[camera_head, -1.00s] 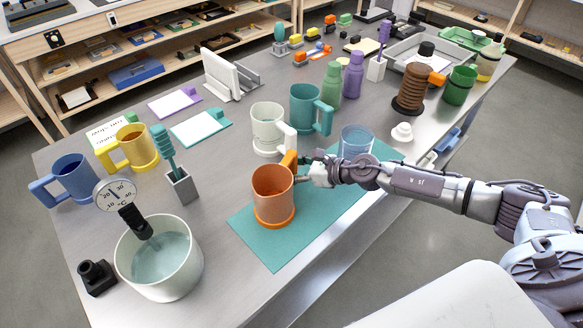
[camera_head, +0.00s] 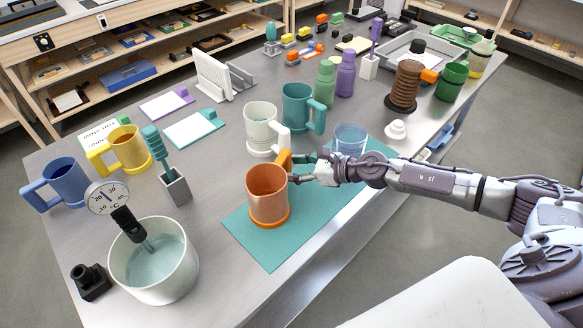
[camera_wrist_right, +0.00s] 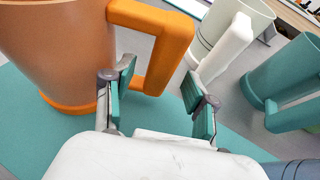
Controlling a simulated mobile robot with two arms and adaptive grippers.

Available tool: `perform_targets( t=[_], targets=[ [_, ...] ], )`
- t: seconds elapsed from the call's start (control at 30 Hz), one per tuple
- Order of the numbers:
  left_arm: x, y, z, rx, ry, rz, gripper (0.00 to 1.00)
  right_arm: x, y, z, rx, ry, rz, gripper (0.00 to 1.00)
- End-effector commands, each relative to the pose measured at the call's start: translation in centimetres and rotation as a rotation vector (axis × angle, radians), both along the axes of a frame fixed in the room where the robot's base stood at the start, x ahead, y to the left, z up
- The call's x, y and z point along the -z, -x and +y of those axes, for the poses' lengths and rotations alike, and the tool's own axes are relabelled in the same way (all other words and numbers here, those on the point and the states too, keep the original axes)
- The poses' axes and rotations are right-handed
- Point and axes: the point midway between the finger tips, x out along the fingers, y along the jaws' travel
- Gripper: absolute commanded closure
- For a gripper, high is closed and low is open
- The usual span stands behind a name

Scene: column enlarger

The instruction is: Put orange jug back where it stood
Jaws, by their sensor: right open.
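The orange jug (camera_head: 267,192) stands upright on the teal mat (camera_head: 268,252), with its handle towards the back right. My right gripper (camera_head: 298,169) is at the handle side of the jug. In the right wrist view, the open right gripper (camera_wrist_right: 162,97) has one finger on each side of the jug's orange handle (camera_wrist_right: 168,50), and neither finger clearly presses on it. The jug's body (camera_wrist_right: 55,45) fills the upper left of that view. My left gripper is not in view.
A clear beaker (camera_head: 350,139) stands on the mat behind my right wrist. A white jug (camera_head: 262,128) and a teal jug (camera_head: 298,108) stand behind the orange one. A water pot (camera_head: 190,275) with a dial thermometer (camera_head: 107,198) is front left. Bare table lies left of the mat.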

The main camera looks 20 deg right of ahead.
Motion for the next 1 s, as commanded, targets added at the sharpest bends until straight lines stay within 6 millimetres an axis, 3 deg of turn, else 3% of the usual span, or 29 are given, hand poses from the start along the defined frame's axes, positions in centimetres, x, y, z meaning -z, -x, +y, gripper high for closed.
perform_targets(
  t=[1.0],
  targets=[
    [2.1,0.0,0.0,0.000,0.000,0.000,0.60,-1.4,2.9,-2.6,0.001,0.000,0.000,0.43]
  ],
)
